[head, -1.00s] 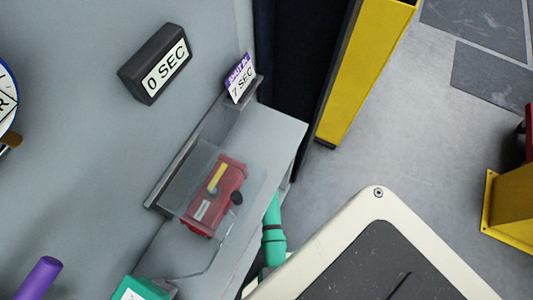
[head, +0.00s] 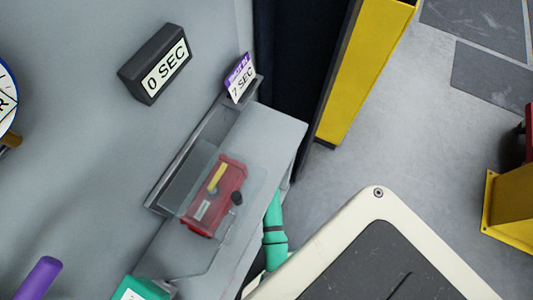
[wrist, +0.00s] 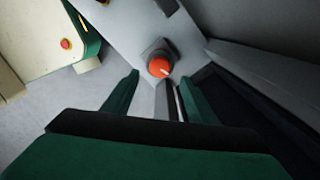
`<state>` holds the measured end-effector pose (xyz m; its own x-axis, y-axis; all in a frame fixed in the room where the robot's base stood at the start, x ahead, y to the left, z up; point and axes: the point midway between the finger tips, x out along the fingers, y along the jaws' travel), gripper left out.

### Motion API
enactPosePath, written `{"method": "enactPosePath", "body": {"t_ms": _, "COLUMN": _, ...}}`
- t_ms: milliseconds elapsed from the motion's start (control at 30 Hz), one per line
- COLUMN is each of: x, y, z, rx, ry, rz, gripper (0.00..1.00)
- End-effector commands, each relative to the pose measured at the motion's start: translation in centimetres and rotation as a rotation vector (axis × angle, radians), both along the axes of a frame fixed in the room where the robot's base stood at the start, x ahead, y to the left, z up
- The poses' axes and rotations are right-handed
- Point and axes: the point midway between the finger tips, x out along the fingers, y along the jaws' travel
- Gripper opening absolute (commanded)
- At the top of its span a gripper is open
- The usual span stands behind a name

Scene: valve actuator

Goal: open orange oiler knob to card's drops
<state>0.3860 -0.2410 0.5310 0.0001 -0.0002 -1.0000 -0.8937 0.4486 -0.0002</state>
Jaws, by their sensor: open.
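The orange knob (wrist: 160,67) has a pale pointer mark and sits on a dark grey mount on a grey panel in the wrist view. My gripper (wrist: 158,82) is open, with one green finger on each side below the knob. No contact with the knob is visible, and nothing is held. The head view does not show the knob. There, a purple and white card (head: 241,79) reads 7 SEC; its upper text is too small to read surely. I see no drops figure on it.
A dark box (head: 155,64) reads 0 SEC. A clear cover (head: 254,178) lies over a red unit (head: 234,172) on a grey ledge. A yellow post (head: 362,75) stands behind. A purple handle (head: 40,278) is at lower left. Open floor (head: 420,130) lies to the right.

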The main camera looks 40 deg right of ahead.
Motion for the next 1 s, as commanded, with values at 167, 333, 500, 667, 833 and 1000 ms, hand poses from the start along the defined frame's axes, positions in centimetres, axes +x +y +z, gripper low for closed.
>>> {"method": "enactPosePath", "body": {"t_ms": 167, "x": 0.0, "y": 0.0, "z": 2.5, "rx": -0.001, "ry": -0.002, "rz": 0.000, "gripper": 0.52}}
{"method": "enactPosePath", "body": {"t_ms": 333, "x": 0.0, "y": 0.0, "z": 3.6, "rx": 0.000, "ry": 0.000, "rz": 0.000, "gripper": 0.52}}
{"method": "enactPosePath", "body": {"t_ms": 500, "x": 0.0, "y": 0.0, "z": 3.7, "rx": 0.000, "ry": 0.000, "rz": 0.000, "gripper": 0.52}}
{"method": "enactPosePath", "body": {"t_ms": 667, "x": 0.0, "y": 0.0, "z": 3.7, "rx": 0.000, "ry": 0.000, "rz": 0.000, "gripper": 0.52}}
{"method": "enactPosePath", "body": {"t_ms": 833, "x": 0.0, "y": 0.0, "z": 3.7, "rx": 0.000, "ry": 0.000, "rz": 0.000, "gripper": 0.52}}
{"method": "enactPosePath", "body": {"t_ms": 1000, "x": 0.0, "y": 0.0, "z": 3.7, "rx": 0.000, "ry": 0.000, "rz": 0.000, "gripper": 0.52}}
